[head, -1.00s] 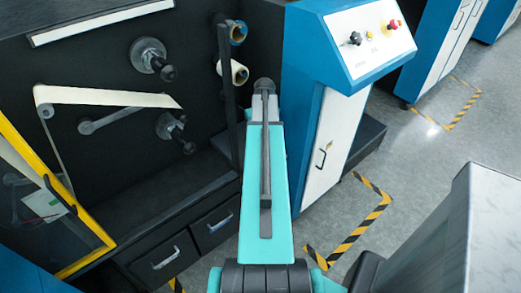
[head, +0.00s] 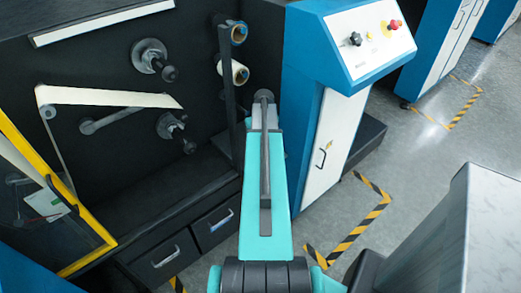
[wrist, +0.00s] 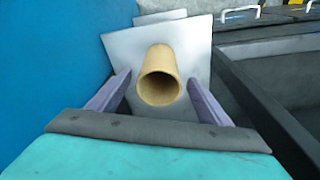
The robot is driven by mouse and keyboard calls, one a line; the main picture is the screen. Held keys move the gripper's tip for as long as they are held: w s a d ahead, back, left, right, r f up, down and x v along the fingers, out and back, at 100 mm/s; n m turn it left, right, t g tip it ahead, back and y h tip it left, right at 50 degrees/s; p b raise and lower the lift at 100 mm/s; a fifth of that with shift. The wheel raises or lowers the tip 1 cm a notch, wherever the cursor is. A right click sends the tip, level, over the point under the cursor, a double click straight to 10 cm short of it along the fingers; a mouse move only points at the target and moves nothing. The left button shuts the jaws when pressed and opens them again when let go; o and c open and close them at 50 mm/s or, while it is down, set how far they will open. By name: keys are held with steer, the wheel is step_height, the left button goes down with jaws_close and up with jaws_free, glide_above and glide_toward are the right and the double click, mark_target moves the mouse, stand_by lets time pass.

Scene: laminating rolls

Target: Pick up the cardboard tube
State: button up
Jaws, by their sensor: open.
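The cardboard tube (wrist: 160,85) shows in the wrist view as a tan, hollow cylinder with its open end facing my camera. My gripper (wrist: 159,78) is open, with one purple finger on each side of the tube. Gaps show between the fingers and the tube, and I cannot tell how deep the tube lies between them. In the head view my arm hides the gripper, and I cannot make out this tube there.
A grey metal sheet (wrist: 120,55) lies behind the tube, and a blue panel (wrist: 50,60) is close on the left. In the head view, two rolls, an upper one (head: 237,34) and a lower one (head: 239,73), sit on the black machine near a blue control cabinet (head: 310,110).

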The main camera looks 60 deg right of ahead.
steer(key=shift+w+d+f+p, duration=0.15)
steer(key=shift+f+p, duration=0.25)
steer(key=shift+f, duration=0.85)
steer(key=shift+w+d+f+p, duration=0.15)
steer(key=shift+f+p, duration=0.2)
steer(key=shift+f, duration=0.85)
steer(key=shift+c, duration=0.2)
steer(key=c, duration=1.1)
